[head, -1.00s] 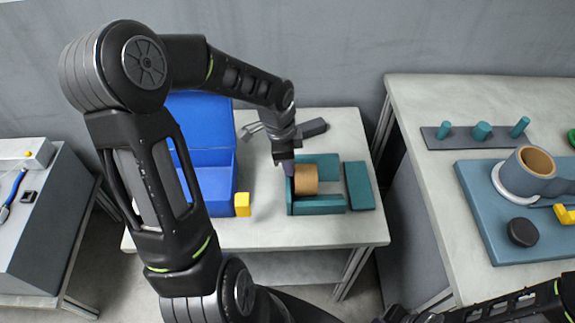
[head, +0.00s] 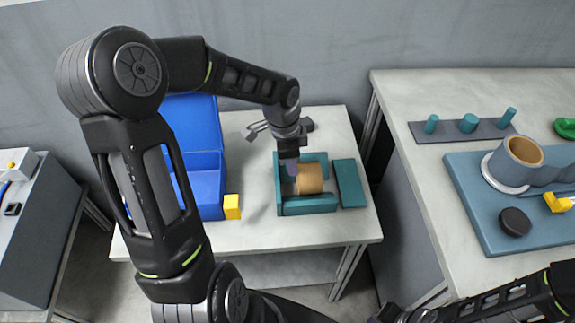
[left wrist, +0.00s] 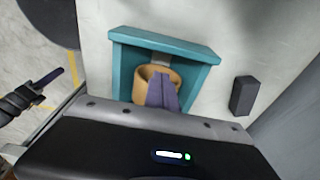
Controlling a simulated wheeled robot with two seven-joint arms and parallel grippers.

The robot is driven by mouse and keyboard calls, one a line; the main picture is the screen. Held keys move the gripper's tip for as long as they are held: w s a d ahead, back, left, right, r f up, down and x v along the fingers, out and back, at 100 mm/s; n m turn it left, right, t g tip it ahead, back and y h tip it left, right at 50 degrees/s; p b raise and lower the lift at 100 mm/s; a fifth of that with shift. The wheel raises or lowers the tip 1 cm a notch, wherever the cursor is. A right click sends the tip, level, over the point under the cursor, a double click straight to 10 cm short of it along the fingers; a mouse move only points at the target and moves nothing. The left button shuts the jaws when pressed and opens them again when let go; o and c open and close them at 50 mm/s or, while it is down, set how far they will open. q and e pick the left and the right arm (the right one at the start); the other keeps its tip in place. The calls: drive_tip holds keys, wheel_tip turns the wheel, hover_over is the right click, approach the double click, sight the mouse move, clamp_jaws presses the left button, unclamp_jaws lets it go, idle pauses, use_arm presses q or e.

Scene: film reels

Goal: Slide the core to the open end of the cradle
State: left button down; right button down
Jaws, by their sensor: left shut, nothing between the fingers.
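The tan hollow core (head: 309,179) lies on its side in the teal cradle (head: 306,206), whose end wall is at the left and open end at the right in the head view. There is a gap between the end wall and the core. My left gripper (head: 289,170) is shut and empty, pointing down at the core's left end, inside the cradle. In the left wrist view its fingers (left wrist: 163,92) overlap the opening of the core (left wrist: 146,78); I cannot tell whether they touch it. My right gripper (head: 386,315) shows only partly at the bottom edge; its fingers are unclear.
A teal block (head: 348,183) stands just beyond the cradle's open end. A blue bin (head: 205,185) and a yellow block (head: 232,207) are left of the cradle. A dark block (left wrist: 245,95) lies on the table behind it. Another table (head: 425,185) is at the right.

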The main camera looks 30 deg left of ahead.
use_arm(q)
drive_tip(key=shift+w+d+b, duration=0.35)
drive_tip(key=shift+w+d, duration=0.45)
drive_tip(key=shift+d, duration=0.2)
drive_tip(key=shift+s+a+p, duration=0.4)
drive_tip(key=shift+s+a, duration=0.35)
drive_tip(key=shift+a, duration=0.2)
wheel_tip(320, 180, up, 6)
drive_tip(key=p, duration=0.5)
